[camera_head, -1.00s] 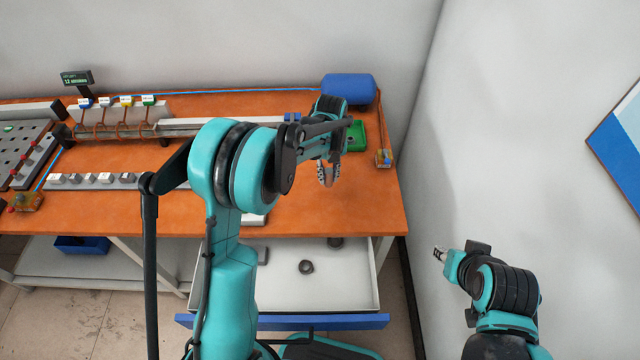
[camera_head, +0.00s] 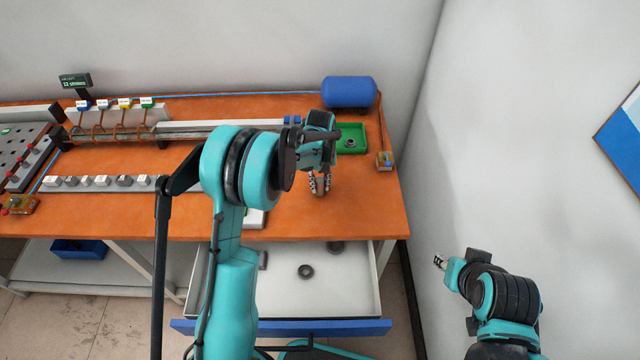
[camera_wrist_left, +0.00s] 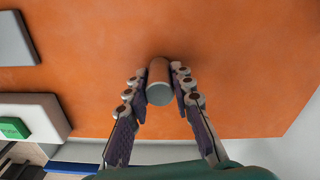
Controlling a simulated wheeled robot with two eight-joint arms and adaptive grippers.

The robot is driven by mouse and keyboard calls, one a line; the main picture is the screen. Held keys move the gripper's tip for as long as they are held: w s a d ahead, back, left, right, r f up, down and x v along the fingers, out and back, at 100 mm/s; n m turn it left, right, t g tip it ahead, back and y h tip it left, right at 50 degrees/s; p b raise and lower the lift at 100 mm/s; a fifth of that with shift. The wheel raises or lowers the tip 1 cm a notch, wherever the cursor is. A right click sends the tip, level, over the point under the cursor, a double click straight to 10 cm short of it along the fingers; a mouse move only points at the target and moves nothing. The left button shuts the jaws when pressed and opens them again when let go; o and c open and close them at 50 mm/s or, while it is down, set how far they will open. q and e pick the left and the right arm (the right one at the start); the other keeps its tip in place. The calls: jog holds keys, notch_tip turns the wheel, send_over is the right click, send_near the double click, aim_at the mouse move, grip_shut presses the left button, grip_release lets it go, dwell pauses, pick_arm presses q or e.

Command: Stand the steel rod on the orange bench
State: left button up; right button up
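The steel rod (camera_wrist_left: 159,84) is a short cylinder between the fingertips of my left gripper. Its grey round end faces the left wrist camera, and its side reflects the orange of the bench. My left gripper (camera_head: 319,185) points down over the right part of the orange bench (camera_head: 370,205). In the left wrist view the gripper (camera_wrist_left: 158,80) has a finger against each side of the rod. The rod looks about upright; I cannot tell whether its lower end touches the bench. My right gripper (camera_head: 439,261) is off to the right, away from the bench, too small to read.
A green tray (camera_head: 364,140) with a ring in it and a blue tank (camera_head: 349,91) stand behind my left gripper. An open drawer (camera_head: 345,297) with rings is below the front edge. Bare bench surrounds the rod.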

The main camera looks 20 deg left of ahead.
pick_arm(q)
jog(key=o, duration=0.4)
jog(key=shift+o, duration=0.2)
